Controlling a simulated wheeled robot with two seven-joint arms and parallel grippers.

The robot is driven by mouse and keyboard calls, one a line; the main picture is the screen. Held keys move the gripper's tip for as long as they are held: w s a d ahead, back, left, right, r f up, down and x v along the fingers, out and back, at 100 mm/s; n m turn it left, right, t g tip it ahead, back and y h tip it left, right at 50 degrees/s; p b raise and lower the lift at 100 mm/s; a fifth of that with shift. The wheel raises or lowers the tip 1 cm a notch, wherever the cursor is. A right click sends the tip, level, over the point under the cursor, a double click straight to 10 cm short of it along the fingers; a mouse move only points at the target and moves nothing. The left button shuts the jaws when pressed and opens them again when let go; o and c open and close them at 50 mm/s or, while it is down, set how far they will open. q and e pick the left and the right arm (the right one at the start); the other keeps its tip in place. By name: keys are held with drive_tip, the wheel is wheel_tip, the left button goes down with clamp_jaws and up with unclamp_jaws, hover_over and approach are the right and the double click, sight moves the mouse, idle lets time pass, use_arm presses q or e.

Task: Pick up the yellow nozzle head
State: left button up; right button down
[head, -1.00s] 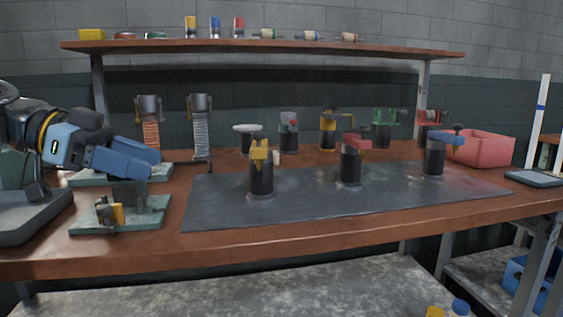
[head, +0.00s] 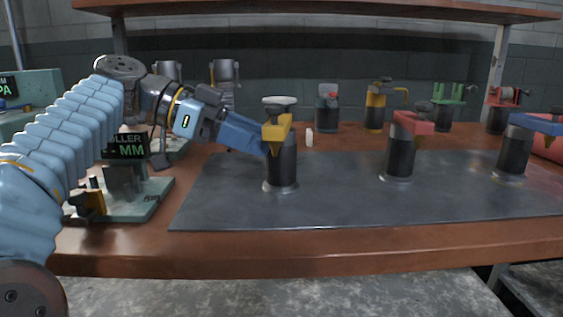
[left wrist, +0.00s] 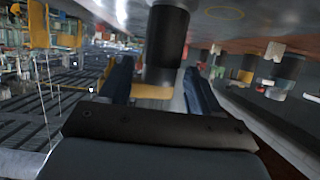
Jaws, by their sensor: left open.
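The yellow nozzle head (head: 277,132) sits on top of a black upright cylinder (head: 282,168) near the left part of the dark mat. My left gripper (head: 258,143) reaches in from the left, with its blue fingers at the nozzle head's left side. In the left wrist view, which is turned over, the open fingers (left wrist: 158,68) stand either side of the black cylinder (left wrist: 166,48) and the yellow head (left wrist: 151,91). Whether a finger touches the head cannot be told. My right gripper is not in view.
A red-headed burner (head: 410,125) and a blue-headed one (head: 535,124) stand on the dark mat (head: 335,192) to the right. A green fixture (head: 145,195) lies left of the mat. Several tools stand behind, under a wooden shelf (head: 330,8). The mat's front is clear.

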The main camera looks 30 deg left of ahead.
sight(279, 158)
use_arm(q)
drive_tip(key=x, duration=0.5)
drive_tip(key=shift+w, duration=0.15)
drive_tip(key=c, duration=1)
drive_tip(key=shift+o, duration=0.2)
